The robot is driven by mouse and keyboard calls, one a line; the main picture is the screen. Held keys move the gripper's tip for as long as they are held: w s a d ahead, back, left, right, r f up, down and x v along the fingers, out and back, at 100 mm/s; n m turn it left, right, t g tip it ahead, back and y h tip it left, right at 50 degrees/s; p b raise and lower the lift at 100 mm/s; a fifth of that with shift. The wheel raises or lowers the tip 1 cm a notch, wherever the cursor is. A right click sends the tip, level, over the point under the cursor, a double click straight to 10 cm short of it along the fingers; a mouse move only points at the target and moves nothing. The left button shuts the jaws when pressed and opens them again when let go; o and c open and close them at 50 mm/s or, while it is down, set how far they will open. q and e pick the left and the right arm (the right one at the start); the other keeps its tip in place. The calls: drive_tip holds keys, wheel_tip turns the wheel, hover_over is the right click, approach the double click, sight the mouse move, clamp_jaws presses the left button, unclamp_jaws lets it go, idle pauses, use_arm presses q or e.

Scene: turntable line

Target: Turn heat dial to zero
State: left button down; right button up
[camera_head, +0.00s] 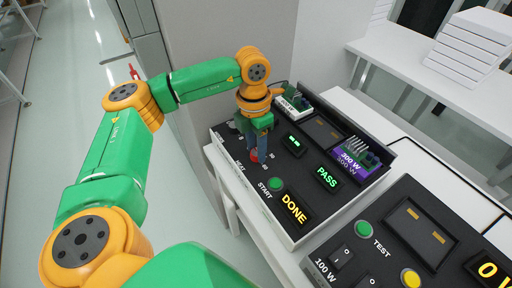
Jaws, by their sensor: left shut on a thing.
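The heat dial (254,157) is a small red knob at the left front of the black panel, by the printed word HEAT. My left gripper (258,152) reaches down over it from above and is shut on it. The fingers hide most of the dial, so where it points cannot be read. My right gripper is not in view.
The black control panel (235,150) also bears a green START button (275,184), a lit DONE display (293,207) and a green PASS display (327,177). A second panel with a TEST button (364,229) stands at the lower right. Open floor lies left.

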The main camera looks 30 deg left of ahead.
sight(255, 150)
use_arm(q)
drive_tip(key=shift+n, duration=0.9)
drive_tip(key=shift+c, duration=2.3)
unclamp_jaws()
wheel_tip(255, 150, up, 7)
drive_tip(key=shift+a+r+b, duration=0.1)
drive_tip(key=shift+a+b, duration=0.05)
drive_tip(key=shift+b, duration=0.25)
drive_tip(key=shift+a, duration=0.1)
